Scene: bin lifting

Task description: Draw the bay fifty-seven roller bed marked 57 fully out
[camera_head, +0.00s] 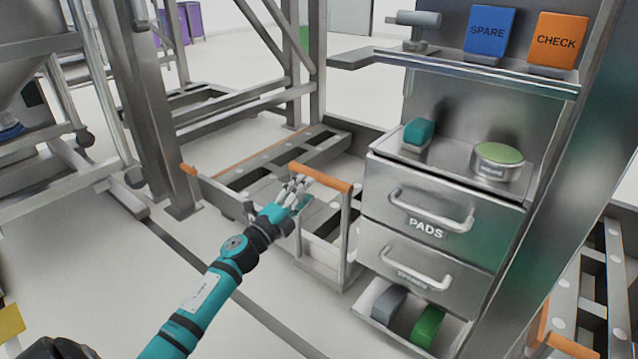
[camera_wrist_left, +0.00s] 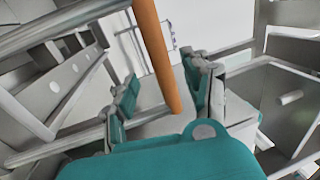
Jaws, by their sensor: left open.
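A grey roller bed (camera_head: 345,235) with an orange handle bar (camera_head: 320,178) stands in the frame at the middle of the head view, left of the drawer cabinet. No number 57 is readable on it. My left gripper (camera_head: 296,184) is at the left end of this handle, with its fingers open. In the left wrist view the orange handle bar (camera_wrist_left: 155,55) runs down between the two spread fingers of my left gripper (camera_wrist_left: 165,95). I cannot tell whether they touch it. My right gripper is not in view.
A drawer cabinet (camera_head: 440,188) marked PADS stands close on the right of the bed. A steel post (camera_head: 130,95) and a hopper on a stand (camera_head: 30,40) are at the left. Another roller bed (camera_head: 590,290) is at the right edge. The floor in front (camera_head: 320,310) is clear.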

